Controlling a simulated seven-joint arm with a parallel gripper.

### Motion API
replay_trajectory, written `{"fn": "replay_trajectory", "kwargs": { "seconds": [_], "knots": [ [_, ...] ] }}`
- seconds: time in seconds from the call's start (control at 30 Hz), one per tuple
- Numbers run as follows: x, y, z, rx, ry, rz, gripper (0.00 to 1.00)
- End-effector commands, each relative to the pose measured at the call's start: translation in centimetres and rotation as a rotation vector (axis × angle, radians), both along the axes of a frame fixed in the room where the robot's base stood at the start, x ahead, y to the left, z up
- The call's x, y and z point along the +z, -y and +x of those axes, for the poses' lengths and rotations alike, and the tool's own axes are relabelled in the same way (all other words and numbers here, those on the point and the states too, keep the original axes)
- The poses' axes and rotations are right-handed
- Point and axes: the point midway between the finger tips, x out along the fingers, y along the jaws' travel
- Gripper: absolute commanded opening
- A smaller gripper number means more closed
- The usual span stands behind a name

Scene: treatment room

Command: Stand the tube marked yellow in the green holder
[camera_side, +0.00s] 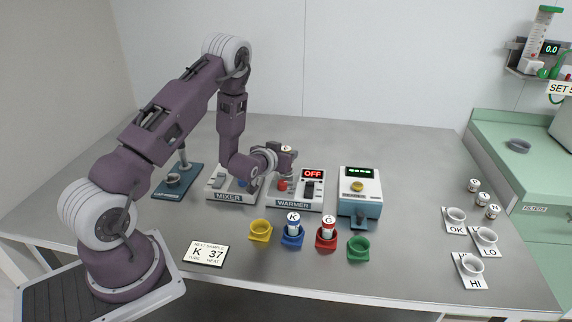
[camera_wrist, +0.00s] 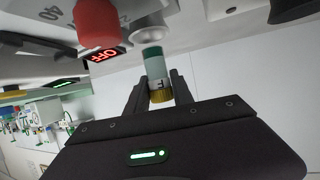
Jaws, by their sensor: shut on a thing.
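My gripper (camera_side: 276,158) is shut on a tube, above the warmer in the side view. In the wrist view, the tube (camera_wrist: 156,72) sits between the fingers (camera_wrist: 160,94). It has a yellow ribbed end, a white label with a dark letter and a teal far end. The far end points toward a pale round cup on the warmer; I cannot tell whether they touch. In the side view the tube (camera_side: 288,151) looks upright, partly hidden by my gripper. The green holder (camera_side: 358,248) stands empty at the front, right of the red holder.
The yellow holder (camera_side: 260,231) is empty. The blue holder (camera_side: 292,238) and red holder (camera_side: 326,241) each hold a tube. The warmer (camera_side: 294,203) reads OFF, between the mixer (camera_side: 228,197) and a teal-white device (camera_side: 360,207). Labelled cups (camera_side: 470,265) stand at right.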

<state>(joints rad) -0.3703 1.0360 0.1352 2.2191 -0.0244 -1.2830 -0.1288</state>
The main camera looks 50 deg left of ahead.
Motion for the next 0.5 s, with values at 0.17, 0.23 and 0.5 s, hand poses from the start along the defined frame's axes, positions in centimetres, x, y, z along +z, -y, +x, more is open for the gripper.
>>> {"fn": "replay_trajectory", "kwargs": {
  "seconds": [0.17,0.23,0.5],
  "knots": [
    [4.1,0.0,0.0,0.0,0.003,0.002,0.0],
    [5.1,0.1,0.0,-0.004,0.001,0.002,0.0],
    [4.7,7.9,1.7,-0.192,-0.008,0.009,0.0]
  ]
}}
